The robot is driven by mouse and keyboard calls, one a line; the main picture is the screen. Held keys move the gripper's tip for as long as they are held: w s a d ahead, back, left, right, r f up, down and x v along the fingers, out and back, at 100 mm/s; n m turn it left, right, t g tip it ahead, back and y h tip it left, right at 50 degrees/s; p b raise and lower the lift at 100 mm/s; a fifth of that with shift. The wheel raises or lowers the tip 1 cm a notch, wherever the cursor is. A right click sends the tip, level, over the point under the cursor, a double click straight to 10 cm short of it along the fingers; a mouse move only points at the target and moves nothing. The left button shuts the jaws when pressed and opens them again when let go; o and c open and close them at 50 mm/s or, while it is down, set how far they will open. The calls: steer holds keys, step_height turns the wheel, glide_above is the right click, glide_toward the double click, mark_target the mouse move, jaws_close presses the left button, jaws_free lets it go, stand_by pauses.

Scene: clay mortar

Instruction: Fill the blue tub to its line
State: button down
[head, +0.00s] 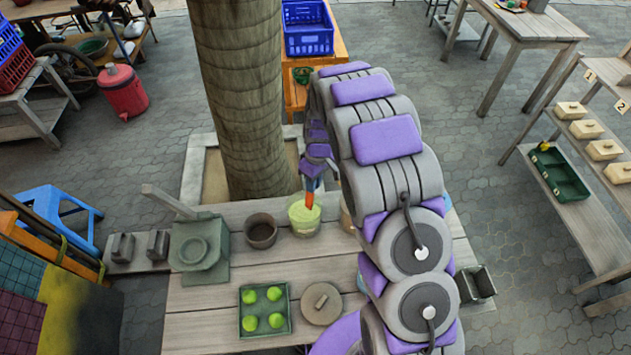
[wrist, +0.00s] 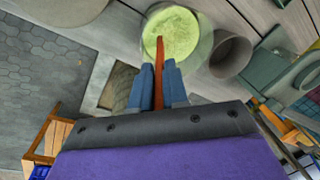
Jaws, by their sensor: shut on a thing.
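A pale, see-through tub (head: 304,229) stands on the wooden table with yellow-green stuff (head: 304,212) in it. It also shows in the wrist view (wrist: 203,58), where the stuff has an uneven surface. I cannot make out a fill line, and the tub does not look clearly blue. My gripper (head: 313,181) is above the tub, its blue fingers (wrist: 158,88) shut on an orange tool (wrist: 158,62). The tool's tip reaches over or into the yellow-green stuff; I cannot tell how deep. My arm hides part of the table to the right.
A dark brown pot (head: 261,231) stands just left of the tub. A grey-green press-like device (head: 199,245) is farther left. A green tray (head: 264,310) with several green balls and a round lid (head: 321,303) lie nearer. A tree trunk (head: 240,100) rises behind the table.

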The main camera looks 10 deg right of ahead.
steer(key=shift+a, duration=0.25)
steer(key=shift+d+r, duration=0.3)
steer(key=shift+r, duration=0.25)
steer(key=shift+d+r+p, duration=0.15)
steer(key=shift+r+p, duration=1)
steer(key=shift+r, duration=3.95)
